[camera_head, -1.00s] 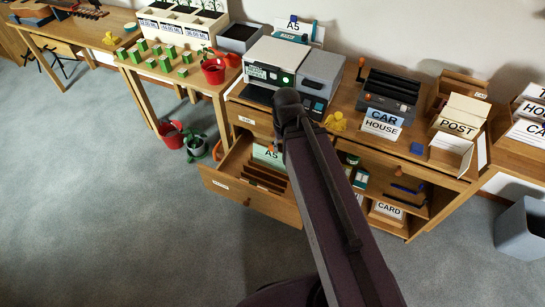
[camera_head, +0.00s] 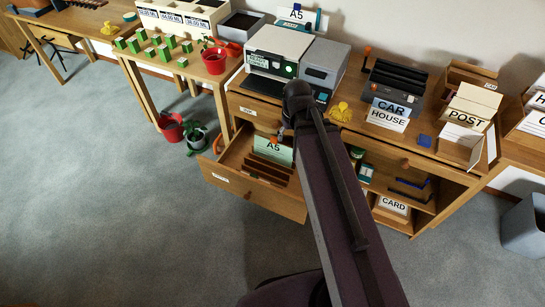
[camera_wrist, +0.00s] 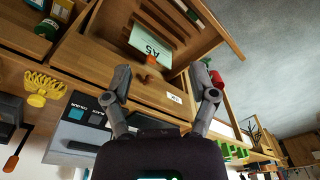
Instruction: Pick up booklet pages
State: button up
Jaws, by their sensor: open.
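A pale green sheet marked A5 (camera_head: 272,149) stands in the open drawer (camera_head: 240,184), in front of several brown dividers. It also shows in the wrist view (camera_wrist: 146,42). I cannot tell whether it belongs to the booklet pages; no other loose pages can be made out clearly. The printer (camera_head: 277,52) stands on the bench above the drawer, partly behind my arm. My gripper (camera_wrist: 160,70) is open with nothing between its fingers, in front of the bench near the drawer. In the head view my arm hides most of it.
A yellow object (camera_head: 341,111) and a dark binding machine (camera_head: 393,87) stand right of the printer. A POST box (camera_head: 467,117) is farther right. Red and green pots (camera_head: 171,128) stand on the floor at left. The carpet in front is clear.

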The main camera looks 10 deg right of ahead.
aim_at(276, 142)
jog(key=w+d+f+n+t+y+b, duration=0.1)
jog(key=w+d+f+n+t+b, duration=0.2)
jog(key=w+f+b, duration=1.5)
jog(key=shift+w+f+n+t+y+b, duration=0.4)
jog(key=shift+f+n+t+b, duration=0.6)
jog(key=shift+f+n+b, duration=1.75)
jog(key=shift+r+b, duration=0.25)
jog(key=shift+b, duration=0.15)
jog(key=shift+b+x, duration=3.55)
jog(key=shift+x, duration=0.6)
jog(key=shift+w+f, duration=0.1)
jog(key=shift+f, duration=0.05)
jog(key=shift+b+x, duration=2.3)
jog(key=shift+x, duration=0.15)
jog(key=shift+a, duration=0.1)
